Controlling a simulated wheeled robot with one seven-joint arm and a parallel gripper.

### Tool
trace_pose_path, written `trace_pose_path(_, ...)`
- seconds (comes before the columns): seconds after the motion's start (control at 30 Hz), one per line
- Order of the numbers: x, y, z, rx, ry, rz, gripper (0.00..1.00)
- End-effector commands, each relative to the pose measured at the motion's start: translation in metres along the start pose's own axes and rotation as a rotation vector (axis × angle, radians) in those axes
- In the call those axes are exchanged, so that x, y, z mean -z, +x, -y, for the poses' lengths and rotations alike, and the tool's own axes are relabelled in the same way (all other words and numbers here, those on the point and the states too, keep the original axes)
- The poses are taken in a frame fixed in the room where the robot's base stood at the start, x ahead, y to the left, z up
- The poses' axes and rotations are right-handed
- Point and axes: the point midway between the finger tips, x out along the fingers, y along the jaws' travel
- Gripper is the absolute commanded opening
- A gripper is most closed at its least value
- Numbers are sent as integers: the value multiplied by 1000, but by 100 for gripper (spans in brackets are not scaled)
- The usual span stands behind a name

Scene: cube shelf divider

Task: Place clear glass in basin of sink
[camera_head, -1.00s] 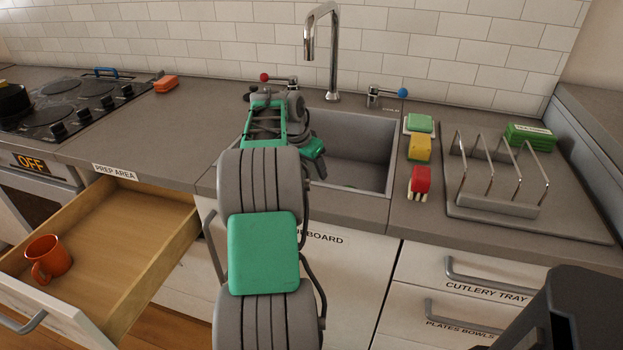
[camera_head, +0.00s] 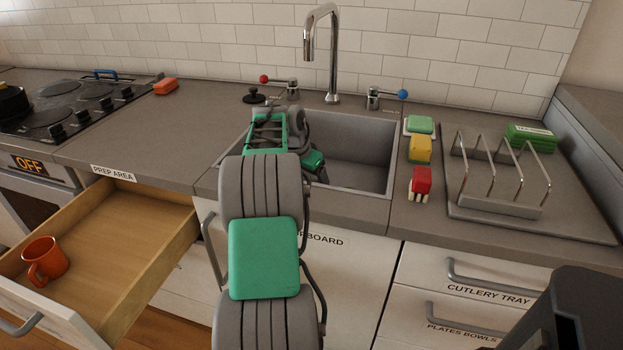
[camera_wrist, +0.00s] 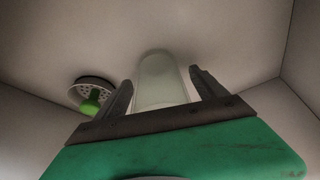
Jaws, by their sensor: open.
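The clear glass (camera_wrist: 160,75) shows in the wrist view as a pale, see-through cylinder against the grey inside of the basin. My gripper (camera_wrist: 162,92) is open, with one finger on each side of the glass and visible gaps between. I cannot tell whether the glass touches the basin floor. The sink basin (camera_head: 362,150) shows in the head view, its right part empty. My arm reaches into its left part and hides my fingers and the glass there.
A round perforated drain (camera_wrist: 92,86) with a green piece lies left of my gripper. The chrome tap (camera_head: 331,60) rises behind the basin. A yellow sponge (camera_head: 420,149), red brush (camera_head: 420,181) and metal rack (camera_head: 500,205) stand to the right. An open drawer (camera_head: 110,235) holds an orange mug (camera_head: 45,259).

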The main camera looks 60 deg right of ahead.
Motion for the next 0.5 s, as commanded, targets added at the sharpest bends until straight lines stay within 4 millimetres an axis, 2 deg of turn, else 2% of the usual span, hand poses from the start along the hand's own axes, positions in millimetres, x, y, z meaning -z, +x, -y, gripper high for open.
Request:
trace_pose_path(0.17, 2, -17, 1, 2, 0, -2, 81)
trace_pose_path(0.5, 2, -100, 1, 2, 0, -1, 81)
